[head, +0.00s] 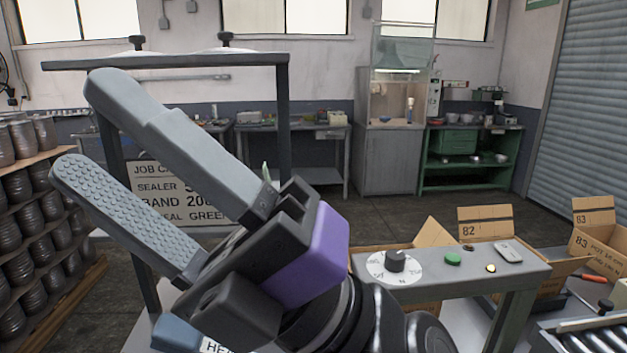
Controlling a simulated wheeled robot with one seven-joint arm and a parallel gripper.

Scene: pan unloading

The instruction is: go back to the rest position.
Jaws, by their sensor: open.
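My gripper (115,130) fills the left and middle of the head view, close to the camera. Its two grey fingers point up and to the left, spread apart, with nothing between them. The lower finger shows a dimpled inner pad. The purple and black gripper body sits at the lower middle, and it hides part of the bench and the lower part of the sign behind it.
A dark metal frame (283,125) and a job sign (165,178) stand just behind my gripper. A grey panel (450,275) with a dial stands at right. Open cardboard boxes (487,222) lie beyond it. Shelves of dark pots (40,220) stand at left.

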